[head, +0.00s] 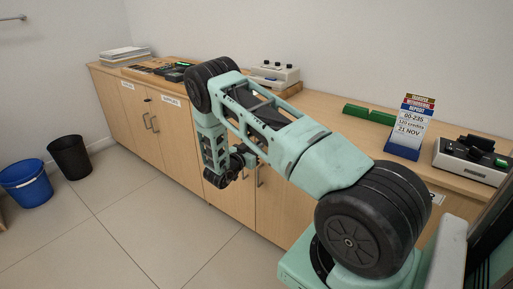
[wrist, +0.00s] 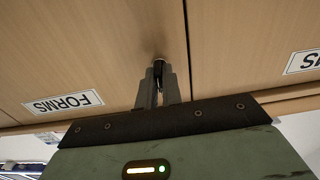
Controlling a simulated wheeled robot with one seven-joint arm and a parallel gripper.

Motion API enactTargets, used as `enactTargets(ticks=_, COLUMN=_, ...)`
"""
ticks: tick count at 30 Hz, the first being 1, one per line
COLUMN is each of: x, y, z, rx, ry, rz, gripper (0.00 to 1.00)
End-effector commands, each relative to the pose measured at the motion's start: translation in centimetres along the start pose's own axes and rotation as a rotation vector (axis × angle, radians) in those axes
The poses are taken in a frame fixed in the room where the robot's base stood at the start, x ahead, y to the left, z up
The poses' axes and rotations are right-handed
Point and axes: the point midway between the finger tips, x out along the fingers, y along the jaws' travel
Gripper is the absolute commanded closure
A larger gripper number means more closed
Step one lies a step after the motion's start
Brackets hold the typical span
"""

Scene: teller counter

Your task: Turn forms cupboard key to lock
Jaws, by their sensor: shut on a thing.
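The forms cupboard shows in the wrist view as pale wood doors with an upside-down white FORMS label (wrist: 63,102) at left. A dark seam runs between the doors. A small dark key (wrist: 158,68) sits in a round metal lock beside the seam. My gripper (wrist: 159,82) is shut on the key, its two grey fingers on either side of it. The fingers hide most of the key, so I cannot tell its exact angle. In the head view, my gripper (head: 247,155) is close to the cupboard front, partly hidden by my arm, and the key is not visible.
Door handles (head: 259,177) stick out near my gripper. Two bins (head: 70,157) stand at left. The tiled floor in front is clear.

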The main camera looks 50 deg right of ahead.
Motion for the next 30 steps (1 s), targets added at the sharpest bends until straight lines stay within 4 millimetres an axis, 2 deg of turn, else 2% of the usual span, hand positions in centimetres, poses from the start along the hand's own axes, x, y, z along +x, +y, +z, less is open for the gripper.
enactTargets(ticks=1, x=-0.1, y=0.0, z=0.1, rx=-0.003, ry=-0.003, rz=-0.002, gripper=1.0)
enactTargets(ticks=3, x=-0.1, y=0.0, z=0.1, rx=-0.002, ry=-0.003, rz=-0.002, gripper=0.76)
enactTargets(ticks=4, x=-0.1, y=0.0, z=0.1, rx=-0.002, ry=-0.003, rz=-0.002, gripper=0.71)
enactTargets(ticks=13, x=-0.1, y=0.0, z=0.1, rx=-0.001, ry=-0.001, rz=-0.001, gripper=0.71)
enactTargets(ticks=17, x=-1.2, y=-0.1, z=0.0, rx=0.0, ry=-0.003, rz=-0.002, gripper=0.71)
enactTargets(ticks=20, x=-2.9, y=-0.1, z=0.0, rx=-0.002, ry=-0.002, rz=-0.004, gripper=0.71)
enactTargets(ticks=30, x=-10.9, y=-0.1, z=0.0, rx=-0.001, ry=-0.003, rz=-0.005, gripper=0.71)
